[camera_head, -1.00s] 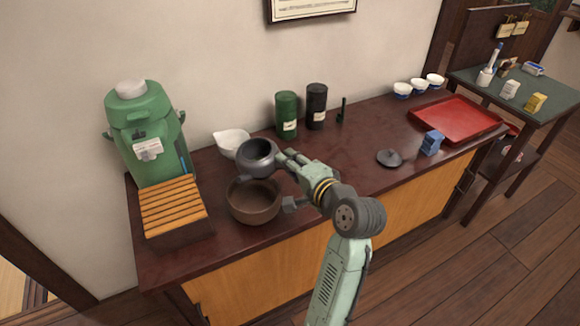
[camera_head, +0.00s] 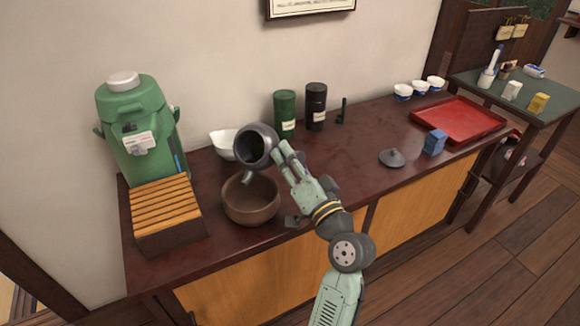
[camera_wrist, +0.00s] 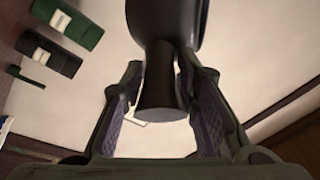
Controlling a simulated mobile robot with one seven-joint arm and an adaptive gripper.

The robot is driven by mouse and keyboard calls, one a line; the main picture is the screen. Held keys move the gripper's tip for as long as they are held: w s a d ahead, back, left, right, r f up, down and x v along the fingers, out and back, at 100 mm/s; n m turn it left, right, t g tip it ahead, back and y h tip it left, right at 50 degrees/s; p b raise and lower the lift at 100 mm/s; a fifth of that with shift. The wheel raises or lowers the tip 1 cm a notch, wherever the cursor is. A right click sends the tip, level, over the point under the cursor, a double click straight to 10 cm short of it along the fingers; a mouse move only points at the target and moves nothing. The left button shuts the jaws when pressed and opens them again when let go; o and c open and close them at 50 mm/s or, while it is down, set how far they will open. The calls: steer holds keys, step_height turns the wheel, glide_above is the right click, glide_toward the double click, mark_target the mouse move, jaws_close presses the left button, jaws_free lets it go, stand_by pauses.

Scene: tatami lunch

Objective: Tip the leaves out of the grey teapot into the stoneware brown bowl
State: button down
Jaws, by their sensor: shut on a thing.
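The grey teapot (camera_head: 257,142) is in the air above the brown bowl, tilted, with its spout pointing down toward the bowl's left part. My gripper (camera_head: 281,150) is shut on the teapot's side handle (camera_wrist: 160,88), which shows between the two fingers in the wrist view. The stoneware brown bowl (camera_head: 251,207) stands on the counter near its front edge, and its visible inside looks dark brown. I cannot make out any leaves. The teapot's lid (camera_head: 391,158) lies apart on the counter, to the right of my arm.
A green dispenser (camera_head: 138,135) and an orange slatted box (camera_head: 165,213) stand left of the bowl. A white bowl (camera_head: 223,145) is behind the teapot. Green (camera_head: 285,114) and black (camera_head: 315,107) canisters stand at the wall. A blue block (camera_head: 434,142) and red tray (camera_head: 458,120) are at right.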

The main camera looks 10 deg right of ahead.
steer(key=shift+s+a+f+n+t+y+b, duration=0.15)
steer(key=shift+n+y+b, duration=0.3)
steer(key=shift+b, duration=0.65)
steer(key=shift+d+f+n+t+y+b, duration=0.15)
steer(key=shift+n+b, duration=0.4)
steer(key=shift+b, duration=0.55)
steer(key=shift+s+a+f+n+t+y+b, duration=0.15)
steer(key=shift+n+y+b, duration=0.3)
steer(key=shift+b, duration=0.65)
steer(key=shift+n+y+b, duration=0.25)
steer(key=shift+n+b, duration=0.2)
steer(key=shift+b, duration=0.8)
steer(key=n+y+b, duration=0.1)
steer(key=b, duration=0.2)
steer(key=n+b, duration=0.1)
steer(key=b, duration=0.2)
steer(key=n+y+b, duration=0.1)
steer(key=n+b, duration=0.1)
steer(key=b, duration=0.1)
steer(key=shift+s+a+f+t+y, duration=0.25)
steer(key=shift+y, duration=0.05)
